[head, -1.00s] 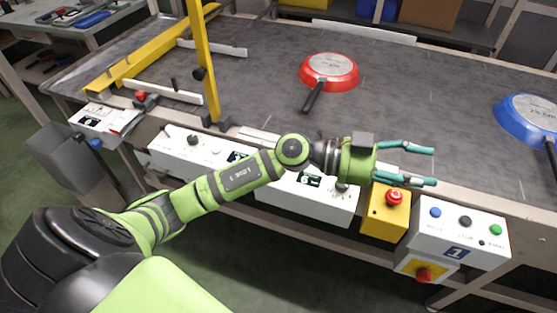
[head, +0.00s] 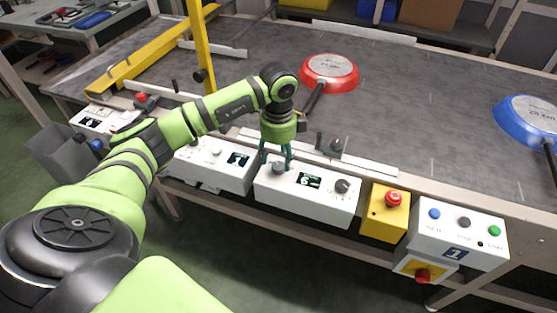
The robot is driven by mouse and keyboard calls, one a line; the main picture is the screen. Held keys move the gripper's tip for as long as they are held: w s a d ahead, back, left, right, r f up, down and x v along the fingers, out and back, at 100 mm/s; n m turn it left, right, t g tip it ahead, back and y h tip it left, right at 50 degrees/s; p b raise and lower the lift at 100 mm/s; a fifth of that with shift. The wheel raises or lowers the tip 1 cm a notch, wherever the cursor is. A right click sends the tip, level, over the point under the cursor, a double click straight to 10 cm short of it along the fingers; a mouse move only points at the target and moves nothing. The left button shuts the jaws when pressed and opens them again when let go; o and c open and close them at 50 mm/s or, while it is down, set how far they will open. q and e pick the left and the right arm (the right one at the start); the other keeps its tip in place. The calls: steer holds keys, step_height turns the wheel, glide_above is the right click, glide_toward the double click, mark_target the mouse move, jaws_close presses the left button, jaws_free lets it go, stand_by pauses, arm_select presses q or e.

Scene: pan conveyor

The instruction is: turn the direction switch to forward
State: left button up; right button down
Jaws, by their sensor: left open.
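My left gripper (head: 276,158) points down over the left end of a white control box (head: 305,204). Its teal fingers are open, one on each side of a dark knob (head: 278,168) on that box; I cannot tell whether they touch it. The box also has a small screen (head: 309,181) and a second dark knob (head: 342,186) at its right end. The labels are too small to read, so I cannot tell for sure which knob is the direction switch or how it is set. My right gripper is not in view.
Another white box (head: 212,166) adjoins on the left. A yellow box with a red button (head: 393,198) and a white panel with several buttons (head: 457,236) are on the right. A red pan (head: 330,72) and a blue pan (head: 525,122) lie on the grey belt (head: 420,110).

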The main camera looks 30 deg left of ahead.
mark_target(278, 166)
arm_select(q)
steer(key=shift+f, duration=1.45)
steer(key=c, duration=1.2)
steer(key=shift+o, duration=0.3)
steer(key=shift+m, duration=0.4)
steer(key=m, duration=0.3)
steer(key=shift+b, duration=0.4)
steer(key=m+b, duration=0.1)
steer(key=m, duration=0.3)
steer(key=shift+f, duration=0.1)
steer(key=m+b, duration=0.1)
steer(key=m, duration=0.4)
steer(key=shift+b, duration=0.4)
steer(key=shift+m+b, duration=0.55)
steer(key=shift+m, duration=1.35)
